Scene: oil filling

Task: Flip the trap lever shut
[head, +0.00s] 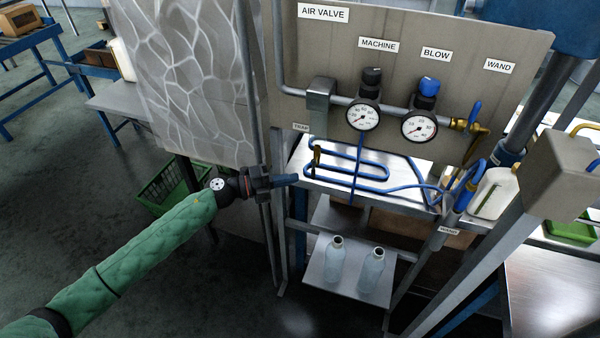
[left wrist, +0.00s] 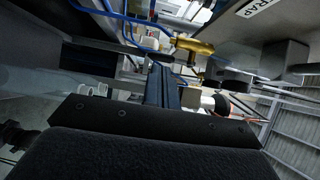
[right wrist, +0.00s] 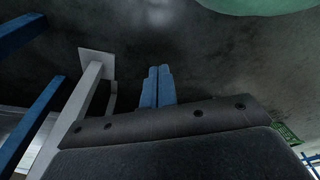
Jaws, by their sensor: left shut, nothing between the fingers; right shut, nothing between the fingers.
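The trap valve is a small brass fitting (head: 317,157) under the TRAP label (head: 301,127), at the left end of the metal shelf. A small blue part, perhaps its lever, shows just above it; its exact angle is too small to tell. In the left wrist view the brass fitting (left wrist: 190,45) lies beyond the fingertips, a little to the right. My left gripper (head: 294,179) is shut and empty, just left of and below the fitting, with a gap between. My right gripper (right wrist: 157,73) is shut and empty over the dark floor, away from the valve.
Blue hose (head: 345,172) loops across the shelf (head: 395,172) right of the fitting. Two gauges (head: 363,117) sit on the panel above. Two clear bottles (head: 335,262) stand on the lower shelf. A frame post (head: 268,235) stands close to my left gripper. A green crate (head: 165,190) is behind.

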